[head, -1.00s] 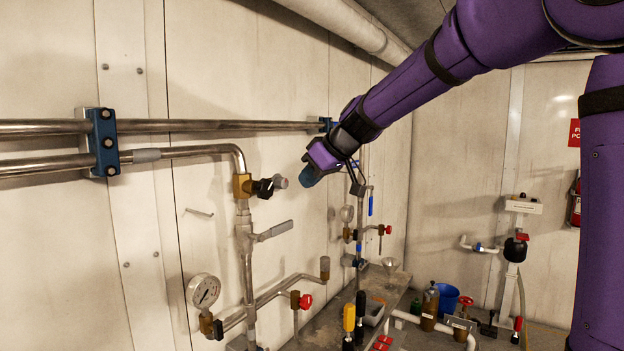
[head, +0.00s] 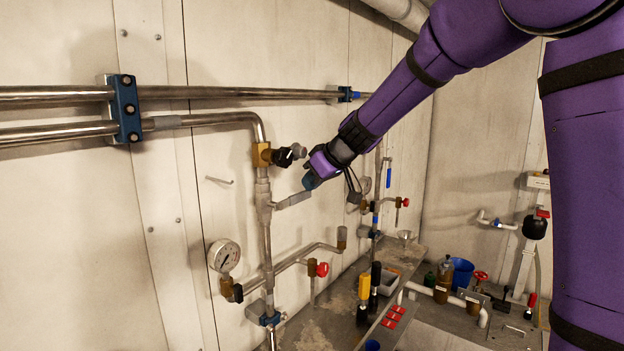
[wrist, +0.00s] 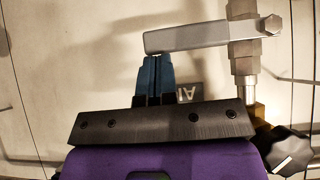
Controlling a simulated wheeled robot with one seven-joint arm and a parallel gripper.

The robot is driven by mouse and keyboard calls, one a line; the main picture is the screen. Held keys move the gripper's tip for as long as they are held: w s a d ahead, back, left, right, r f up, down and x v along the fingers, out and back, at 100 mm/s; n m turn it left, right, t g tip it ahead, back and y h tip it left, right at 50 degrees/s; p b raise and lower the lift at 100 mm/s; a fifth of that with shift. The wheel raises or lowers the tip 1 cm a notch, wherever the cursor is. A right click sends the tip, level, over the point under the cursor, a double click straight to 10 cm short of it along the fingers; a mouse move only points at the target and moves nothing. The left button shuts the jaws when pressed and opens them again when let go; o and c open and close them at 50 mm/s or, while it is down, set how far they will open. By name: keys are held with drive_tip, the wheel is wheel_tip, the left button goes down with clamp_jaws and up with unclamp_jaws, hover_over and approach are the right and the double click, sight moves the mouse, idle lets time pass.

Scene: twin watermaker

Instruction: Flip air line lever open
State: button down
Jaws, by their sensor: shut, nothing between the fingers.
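The air line lever (head: 293,200) is a flat grey handle. It sticks out to the right from a valve on the vertical metal pipe in the head view, tilted slightly up. In the wrist view the lever (wrist: 205,36) lies nearly level across the top, joined to its valve (wrist: 243,40) at the right. My gripper (head: 309,182) is shut and empty, at the lever's free end. In the wrist view the blue fingertips (wrist: 156,58) are together just below the lever's edge near that end. I cannot tell whether they touch it.
A black knob (head: 284,157) on a brass fitting is just above the lever; it also shows in the wrist view (wrist: 290,150). A label plate (wrist: 188,93) is partly hidden behind my fingers. A pressure gauge (head: 224,256) and a red-knobbed valve (head: 317,268) are lower down.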

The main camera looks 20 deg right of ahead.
drive_tip(key=shift+w+d+f+m+g+y, duration=0.1)
drive_tip(key=shift+d+f+m+g+y, duration=0.15)
drive_tip(key=shift+f+y, duration=0.35)
drive_tip(key=shift+w+d+f+m+g+y, duration=0.1)
drive_tip(key=shift+f+m+g+y, duration=0.2)
drive_tip(key=shift+f, duration=0.45)
drive_tip(key=s+a+f+m+g+y, duration=0.1)
drive_tip(key=s+a+f+m+y, duration=0.1)
drive_tip(key=a+f+m+y, duration=0.1)
drive_tip(key=s+a+f+m+g+y, duration=0.2)
drive_tip(key=f+m+y, duration=0.3)
drive_tip(key=f+y, duration=0.3)
drive_tip(key=shift+s+a, duration=0.25)
drive_tip(key=shift+a, duration=0.4)
drive_tip(key=shift+a+f, duration=0.1)
drive_tip(key=shift+f, duration=0.05)
drive_tip(key=d, duration=1.3)
drive_tip(key=shift+w+d, duration=0.25)
drive_tip(key=shift+w, duration=0.15)
